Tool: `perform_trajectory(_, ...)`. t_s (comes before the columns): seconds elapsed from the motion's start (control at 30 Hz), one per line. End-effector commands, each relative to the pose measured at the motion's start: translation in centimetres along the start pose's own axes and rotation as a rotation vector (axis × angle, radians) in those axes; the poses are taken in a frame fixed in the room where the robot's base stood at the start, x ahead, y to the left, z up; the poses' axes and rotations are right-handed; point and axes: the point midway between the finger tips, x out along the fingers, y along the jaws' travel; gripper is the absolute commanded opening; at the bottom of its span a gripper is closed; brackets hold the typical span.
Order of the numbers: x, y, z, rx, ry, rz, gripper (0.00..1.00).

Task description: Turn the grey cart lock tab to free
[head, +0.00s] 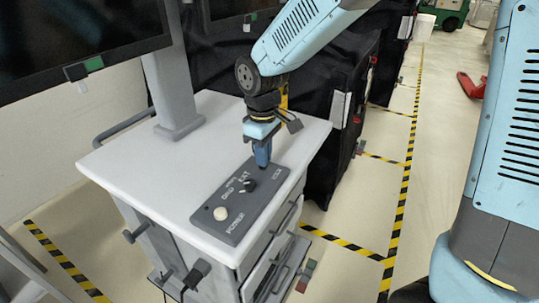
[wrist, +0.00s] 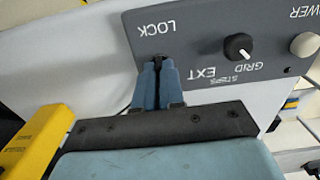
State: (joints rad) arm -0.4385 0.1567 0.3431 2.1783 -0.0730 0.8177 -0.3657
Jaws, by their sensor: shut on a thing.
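The grey cart lock tab (wrist: 157,58) is mostly hidden between my fingertips; only a dark bit shows there in the wrist view, so its turn angle cannot be told. It is beside the LOCK lettering on the dark grey control panel (head: 235,210), which also shows in the wrist view (wrist: 200,32). My gripper (head: 263,162) points down at the panel's far right end, its blue fingers closed on the tab. In the wrist view the fingers (wrist: 158,72) are close together at the panel.
The panel lies on a white cart top (head: 170,180). It also carries a black selector knob (head: 249,185) marked GRID and EXT, and a pale POWER button (head: 220,214). A monitor (head: 80,40) stands at the left.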

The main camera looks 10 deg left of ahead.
Motion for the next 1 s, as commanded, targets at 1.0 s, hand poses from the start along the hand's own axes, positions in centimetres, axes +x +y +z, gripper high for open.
perform_trajectory(1.0,-3.0,-0.2,-0.1,-0.001,0.005,0.001,0.34)
